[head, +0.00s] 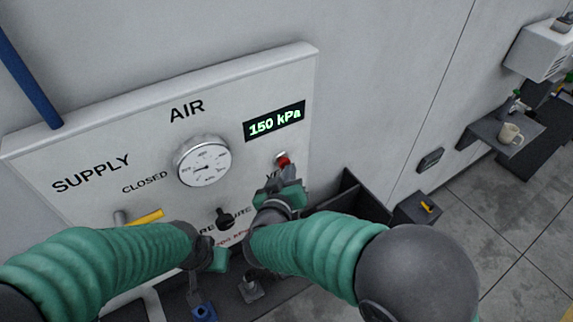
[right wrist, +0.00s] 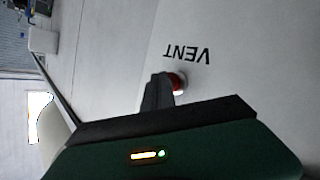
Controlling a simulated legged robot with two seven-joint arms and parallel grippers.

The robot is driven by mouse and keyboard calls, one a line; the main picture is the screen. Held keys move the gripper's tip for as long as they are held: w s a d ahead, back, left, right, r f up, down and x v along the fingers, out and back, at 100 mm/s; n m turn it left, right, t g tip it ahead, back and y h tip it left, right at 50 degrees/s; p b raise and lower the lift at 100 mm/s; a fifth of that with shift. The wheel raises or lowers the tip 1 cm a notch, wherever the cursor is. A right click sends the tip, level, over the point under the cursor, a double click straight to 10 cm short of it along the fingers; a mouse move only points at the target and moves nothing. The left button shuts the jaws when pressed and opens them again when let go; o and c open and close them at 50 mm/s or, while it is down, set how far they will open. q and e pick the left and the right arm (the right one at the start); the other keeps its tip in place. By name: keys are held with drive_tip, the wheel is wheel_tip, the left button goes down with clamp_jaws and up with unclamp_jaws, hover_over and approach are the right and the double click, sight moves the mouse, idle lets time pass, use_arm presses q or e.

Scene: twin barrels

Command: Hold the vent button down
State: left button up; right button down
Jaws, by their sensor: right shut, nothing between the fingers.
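The red vent button (head: 283,160) is on the right side of the grey air panel (head: 100,145), under the display (head: 274,121) reading 150 kPa. My right gripper (head: 289,174) is shut and empty, its tips at the button's lower edge. In the right wrist view the closed fingers (right wrist: 158,92) overlap the left side of the red button (right wrist: 180,82), beside the word VENT. I cannot tell whether they press it or how far it is in. My left gripper (head: 217,260) is low in front of the panel; its fingers are mostly hidden.
The panel also has a round gauge (head: 203,161), a yellow supply handle (head: 146,217) by CLOSED, and a black regulator knob (head: 225,217). A dark open bin (head: 360,203) stands right of the panel. A shelf (head: 484,130) with a mug (head: 510,133) is farther right.

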idle(0.6)
drive_tip(key=shift+s+d, duration=0.5)
drive_tip(key=shift+s, duration=0.2)
drive_tip(key=s+d, duration=0.1)
drive_tip(key=s, duration=0.1)
drive_tip(key=s+d, duration=0.2)
drive_tip(key=shift+p, duration=0.4)
